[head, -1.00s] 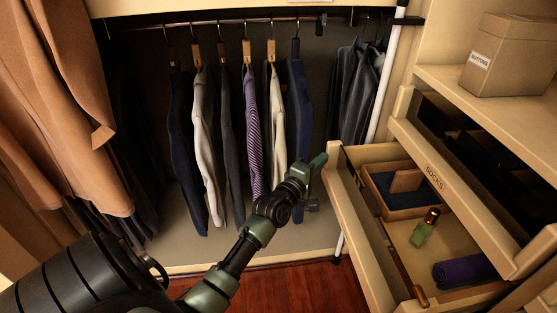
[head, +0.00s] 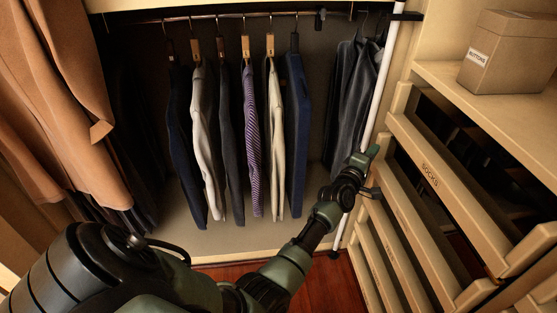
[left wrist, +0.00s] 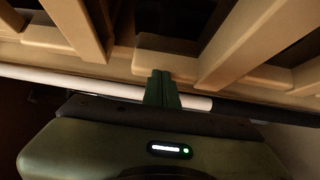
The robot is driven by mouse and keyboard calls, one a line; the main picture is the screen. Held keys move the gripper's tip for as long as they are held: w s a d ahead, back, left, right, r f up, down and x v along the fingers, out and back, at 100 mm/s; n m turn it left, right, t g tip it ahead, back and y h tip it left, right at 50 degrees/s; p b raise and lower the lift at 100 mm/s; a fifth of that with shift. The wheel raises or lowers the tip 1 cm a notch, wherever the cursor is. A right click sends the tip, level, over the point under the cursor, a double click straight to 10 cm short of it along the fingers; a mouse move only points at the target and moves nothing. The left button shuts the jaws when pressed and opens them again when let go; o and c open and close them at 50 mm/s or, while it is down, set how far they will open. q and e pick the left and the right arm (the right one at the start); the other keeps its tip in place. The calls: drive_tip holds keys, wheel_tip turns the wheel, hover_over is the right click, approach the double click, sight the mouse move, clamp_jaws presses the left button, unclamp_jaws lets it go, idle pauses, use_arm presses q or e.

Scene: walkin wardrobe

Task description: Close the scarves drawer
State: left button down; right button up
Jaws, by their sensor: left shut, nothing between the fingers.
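No scarves label is readable. My left gripper (head: 371,158) is shut and empty, at the far left end of the drawer fronts beside the white pole. In the left wrist view its closed fingers (left wrist: 162,90) point at the pale drawer edges, in front of the white pole. I cannot tell whether they touch the wood. My right gripper is not in view.
The SOCKS drawer (head: 455,193) sticks out a little, with a dark gap behind its front. A BUTTONS box (head: 508,55) stands on the shelf above. The white pole (head: 378,95) stands left of the drawers. Hanging clothes (head: 253,140) fill the wardrobe on the left.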

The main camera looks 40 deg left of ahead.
use_arm(q)
drive_tip(key=shift+w+d, duration=0.45)
drive_tip(key=shift+w, duration=0.2)
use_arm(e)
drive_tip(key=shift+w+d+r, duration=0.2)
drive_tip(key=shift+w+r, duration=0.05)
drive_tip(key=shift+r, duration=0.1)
use_arm(q)
drive_tip(key=shift+r, duration=0.15)
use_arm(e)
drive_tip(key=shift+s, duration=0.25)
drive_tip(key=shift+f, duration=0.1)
